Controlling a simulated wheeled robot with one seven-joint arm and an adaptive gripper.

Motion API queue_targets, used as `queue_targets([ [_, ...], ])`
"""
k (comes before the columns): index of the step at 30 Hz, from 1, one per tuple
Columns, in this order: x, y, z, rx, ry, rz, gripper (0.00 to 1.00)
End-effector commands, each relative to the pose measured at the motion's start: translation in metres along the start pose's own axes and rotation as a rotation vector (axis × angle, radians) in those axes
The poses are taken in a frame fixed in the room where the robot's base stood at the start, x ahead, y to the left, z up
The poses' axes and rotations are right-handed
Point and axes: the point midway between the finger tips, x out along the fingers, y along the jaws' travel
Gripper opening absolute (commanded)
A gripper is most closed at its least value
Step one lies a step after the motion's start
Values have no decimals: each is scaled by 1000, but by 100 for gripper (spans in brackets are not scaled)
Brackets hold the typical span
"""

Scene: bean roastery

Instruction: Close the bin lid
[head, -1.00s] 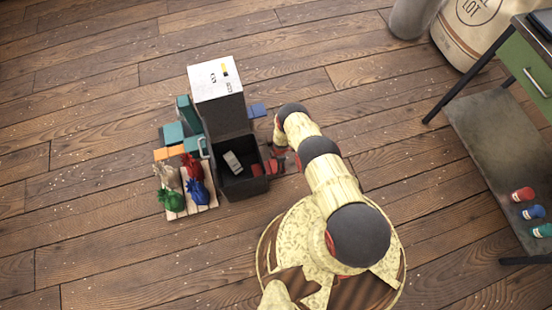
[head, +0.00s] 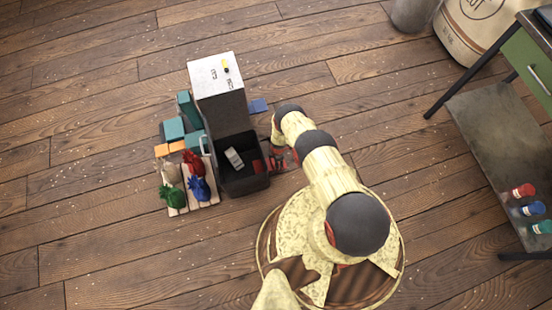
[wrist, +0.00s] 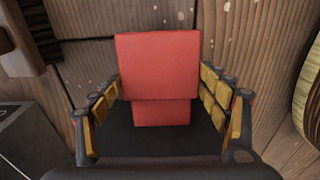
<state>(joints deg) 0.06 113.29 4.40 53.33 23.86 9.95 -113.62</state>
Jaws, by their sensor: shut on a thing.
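A dark bin (head: 243,187) stands on the floor in the head view with its top open. A pale grey block (head: 234,158) and a red piece (head: 258,166) show at its opening. A dark upright panel (head: 226,115) rises behind the opening; I cannot tell whether it is the raised lid or part of the white-topped box. My gripper (head: 275,160) is low beside the bin's right side. In the wrist view, my gripper (wrist: 160,85) is shut on a red block (wrist: 160,65), with yellow-padded fingers on both sides. Any contact with the bin is unclear.
A white top (head: 216,74) with a small yellow marker is behind the bin. Left are teal boxes (head: 173,129) and a pallet (head: 207,201) with coloured sacks. A blue piece (head: 258,106) lies behind. A table (head: 490,130) stands right. Open floor surrounds these.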

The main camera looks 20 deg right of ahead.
Motion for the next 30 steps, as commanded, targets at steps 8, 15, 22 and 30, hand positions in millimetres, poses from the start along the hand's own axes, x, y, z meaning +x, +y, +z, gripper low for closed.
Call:
queue_targets([
  [8, -1, 3, 0, -1, 0, 4, 30],
  [15, -1, 4, 0, -1, -1, 5, 30],
  [22, -1, 4, 1, -1, -1, 7, 30],
  [30, -1, 4, 1, -1, -1, 7, 84],
])
